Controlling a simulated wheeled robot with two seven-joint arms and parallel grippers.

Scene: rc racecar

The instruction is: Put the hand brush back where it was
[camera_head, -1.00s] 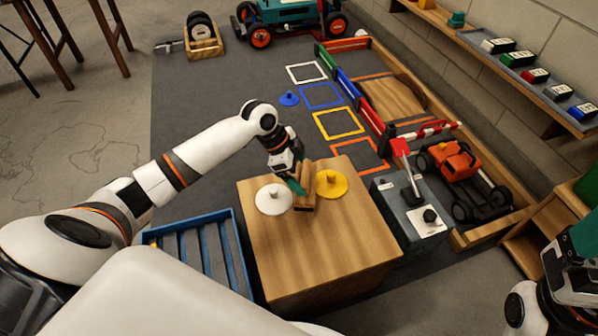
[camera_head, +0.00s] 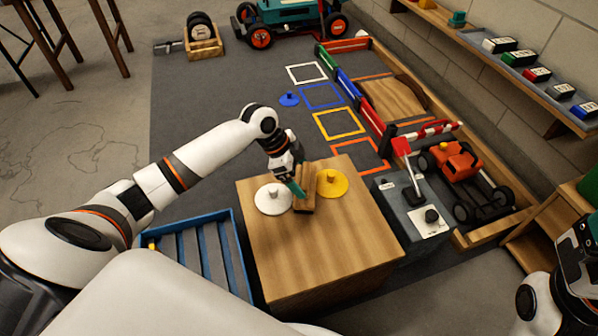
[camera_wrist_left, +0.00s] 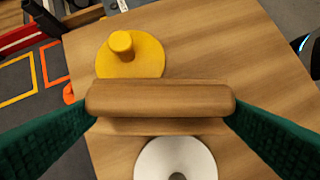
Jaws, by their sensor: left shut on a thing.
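The wooden hand brush (camera_head: 304,202) is at the top of the wooden block table (camera_head: 330,240), between a white disc (camera_head: 273,198) and a yellow disc (camera_head: 331,182), both with pegs. My left gripper (camera_head: 297,188) is shut on the brush. In the left wrist view, the brush's handle (camera_wrist_left: 160,98) spans between the two green fingertips (camera_wrist_left: 160,105). Whether the brush touches the table top is hard to tell. My right gripper (camera_head: 578,265) shows only partly at the right edge, and its fingertips are not clear.
A blue slatted tray (camera_head: 240,255) stands left of the table. A grey control box with a red-topped lever (camera_head: 409,205) is to the right, beside an orange car (camera_head: 458,165) in a wooden bay. A blue pegged disc (camera_head: 289,99) and coloured floor squares lie beyond the table.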

